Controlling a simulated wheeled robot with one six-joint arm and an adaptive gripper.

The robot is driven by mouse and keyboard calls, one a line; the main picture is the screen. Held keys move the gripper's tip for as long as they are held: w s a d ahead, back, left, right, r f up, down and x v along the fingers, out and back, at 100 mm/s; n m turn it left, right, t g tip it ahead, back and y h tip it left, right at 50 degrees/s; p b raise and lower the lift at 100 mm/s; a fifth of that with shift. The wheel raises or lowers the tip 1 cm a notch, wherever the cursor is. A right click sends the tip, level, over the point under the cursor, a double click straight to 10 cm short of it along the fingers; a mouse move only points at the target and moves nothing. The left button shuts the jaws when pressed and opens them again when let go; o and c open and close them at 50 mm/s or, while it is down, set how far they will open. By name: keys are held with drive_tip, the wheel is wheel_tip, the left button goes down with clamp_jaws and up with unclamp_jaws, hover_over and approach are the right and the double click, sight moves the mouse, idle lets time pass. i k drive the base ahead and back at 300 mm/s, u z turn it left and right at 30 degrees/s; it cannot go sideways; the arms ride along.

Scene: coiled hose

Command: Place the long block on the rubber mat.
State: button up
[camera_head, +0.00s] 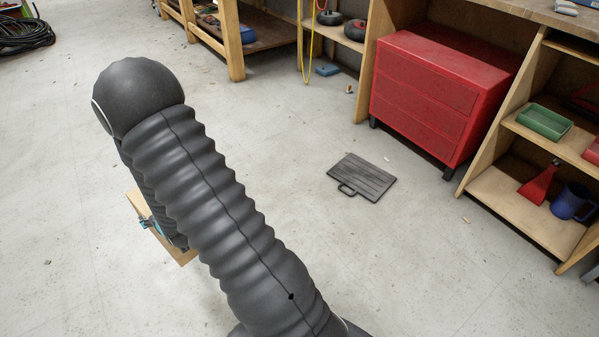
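The rubber mat (362,177) is a dark grey ribbed rectangle with a small handle at its near left edge. It lies flat on the floor right of the middle, in front of the red cabinet. The long block (183,257) is pale wood and shows partly from behind my dark ribbed arm, on the left. My gripper (158,229) is mostly hidden behind the arm; only small dark and teal parts show against the block. Its fingertips are not visible, so I cannot tell whether it grips the block. The block is well left of the mat.
A red cabinet (425,95) on dark feet stands behind the mat. Shelves at the right hold a green tray (544,122), a red scoop (538,186) and a blue mug (571,202). A coiled hose (25,35) lies far left. The floor between arm and mat is clear.

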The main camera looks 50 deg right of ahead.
sight(356, 178)
drive_tip(key=u, duration=0.85)
drive_tip(key=k, duration=2.15)
drive_tip(key=z, duration=1.85)
drive_tip(key=i, duration=1.65)
